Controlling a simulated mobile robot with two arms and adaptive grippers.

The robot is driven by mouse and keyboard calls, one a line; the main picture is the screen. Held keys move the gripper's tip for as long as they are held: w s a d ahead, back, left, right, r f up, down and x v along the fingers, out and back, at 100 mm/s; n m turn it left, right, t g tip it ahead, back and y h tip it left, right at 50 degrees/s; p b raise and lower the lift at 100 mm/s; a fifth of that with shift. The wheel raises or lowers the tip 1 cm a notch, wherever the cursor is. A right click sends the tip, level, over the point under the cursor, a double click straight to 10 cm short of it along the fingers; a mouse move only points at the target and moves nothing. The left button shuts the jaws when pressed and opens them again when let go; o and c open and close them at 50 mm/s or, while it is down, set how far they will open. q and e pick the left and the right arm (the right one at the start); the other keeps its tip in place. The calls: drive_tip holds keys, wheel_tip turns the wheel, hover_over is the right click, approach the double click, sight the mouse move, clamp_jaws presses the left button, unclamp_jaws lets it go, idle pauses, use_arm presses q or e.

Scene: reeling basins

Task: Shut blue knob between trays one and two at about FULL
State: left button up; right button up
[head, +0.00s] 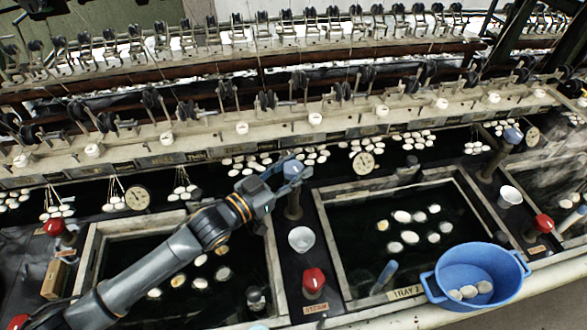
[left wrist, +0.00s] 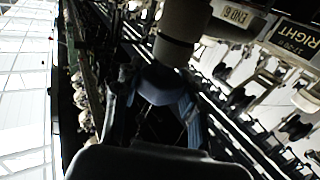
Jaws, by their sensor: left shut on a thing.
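The blue knob (head: 293,170) tops a dark post (head: 293,207) on the strip between the left tray (head: 93,250) and the right tray (head: 325,240), which is labelled TRAY 2. My left gripper (head: 284,174) is shut on this knob, with its arm reaching across the left tray. In the left wrist view the blue knob (left wrist: 162,88) sits between the fingers of my left gripper (left wrist: 158,108), below a grey post. The fingers partly hide the knob. I cannot make out a FULL mark. My right gripper is out of view.
A white cup (head: 301,239) and a red knob (head: 314,281) marked STEAM stand in front of the post. A blue basin (head: 475,268) with several cocoons sits at the right tray's front corner. A round gauge (head: 363,162) and hanging cocoons line the back.

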use_arm(q)
drive_tip(key=shift+w+a+m+g+h+b, duration=0.1)
drive_tip(key=shift+w+m+g+h+b, duration=0.05)
drive_tip(key=shift+m+g+h+b, duration=0.9)
drive_tip(key=shift+m+g+h, duration=0.25)
drive_tip(key=shift+m+g, duration=0.3)
drive_tip(key=shift+g, duration=0.3)
drive_tip(key=shift+r+g+h, duration=0.1)
drive_tip(key=shift+g+h, duration=0.2)
drive_tip(key=shift+g, duration=0.1)
drive_tip(key=o, duration=1.2)
drive_tip(key=shift+s, duration=0.2)
drive_tip(key=v, duration=1.1)
drive_tip(key=shift+s+a, duration=0.2)
drive_tip(key=shift+a, duration=0.1)
